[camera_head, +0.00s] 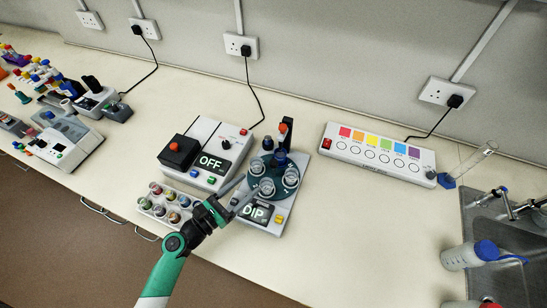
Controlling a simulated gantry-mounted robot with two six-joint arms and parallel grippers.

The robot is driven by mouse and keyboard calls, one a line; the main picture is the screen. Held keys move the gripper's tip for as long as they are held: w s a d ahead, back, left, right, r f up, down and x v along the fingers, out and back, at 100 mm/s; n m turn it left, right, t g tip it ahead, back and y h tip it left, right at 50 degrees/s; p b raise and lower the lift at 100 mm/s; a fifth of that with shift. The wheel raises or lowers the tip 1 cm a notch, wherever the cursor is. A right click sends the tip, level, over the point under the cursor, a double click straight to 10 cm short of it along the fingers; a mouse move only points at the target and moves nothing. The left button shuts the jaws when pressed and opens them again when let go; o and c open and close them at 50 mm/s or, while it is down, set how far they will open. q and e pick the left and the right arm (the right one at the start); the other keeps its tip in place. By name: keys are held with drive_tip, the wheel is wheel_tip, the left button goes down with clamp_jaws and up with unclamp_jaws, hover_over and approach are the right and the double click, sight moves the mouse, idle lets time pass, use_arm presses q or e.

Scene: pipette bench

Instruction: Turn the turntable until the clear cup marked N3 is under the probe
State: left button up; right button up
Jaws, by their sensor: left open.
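The dark teal turntable (276,193) sits on a white instrument with a screen reading DIP (257,211). Several clear cups stand around it, including a front one (266,188) and a right one (290,178). The N3 mark is too small to read, so I cannot tell which cup bears it. A black upright (286,132) with an orange top stands behind the turntable; the probe itself is not clearly visible. My left gripper (245,188) is open at the turntable's front left edge; I cannot tell whether it touches. My right gripper is not in view.
A white unit reading OFF (211,163) stands left of the turntable. A rack of small coloured vials (147,204) lies left of my left gripper. A colour-chart box (378,152) is at the right.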

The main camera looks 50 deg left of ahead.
sight(271, 164)
use_arm(q)
drive_tip(key=w, duration=1.2)
drive_tip(key=shift+a+r+b, duration=0.1)
drive_tip(key=shift+a+b, duration=0.15)
drive_tip(key=shift+b, duration=0.1)
drive_tip(key=shift+c, duration=0.3)
clamp_jaws()
idle(0.4)
